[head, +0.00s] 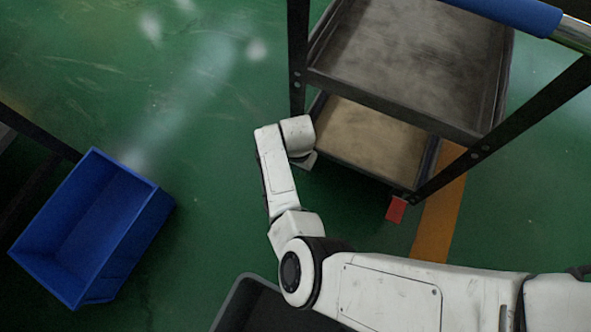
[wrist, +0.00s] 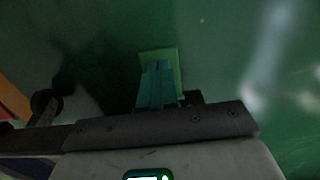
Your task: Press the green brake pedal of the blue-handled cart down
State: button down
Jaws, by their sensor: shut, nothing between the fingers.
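The cart with the blue handle (head: 505,12) stands at the upper right of the head view, with two grey-rimmed shelves. In the wrist view a light green plate, the green pedal (wrist: 173,57), shows around and just beyond my fingertips. My gripper (wrist: 158,68) is shut and empty, its fingers overlapping the pedal in the picture. I cannot tell whether they touch it or how far it is tilted. In the head view my wrist hides the pedal and the fingers, beside the cart's near left corner. A red pedal (head: 396,208) sits at the cart's lower right corner.
A blue bin (head: 128,235) stands at the left, and a dark grey container edge (head: 232,300) shows at the bottom. An orange floor stripe (head: 440,215) runs beside the cart. A dark caster wheel (wrist: 45,101) shows in the wrist view.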

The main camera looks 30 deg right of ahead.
notch_tip(320, 180, up, 8)
jog(key=p, duration=0.8)
jog(key=shift+f, duration=0.2)
dwell(0.5)
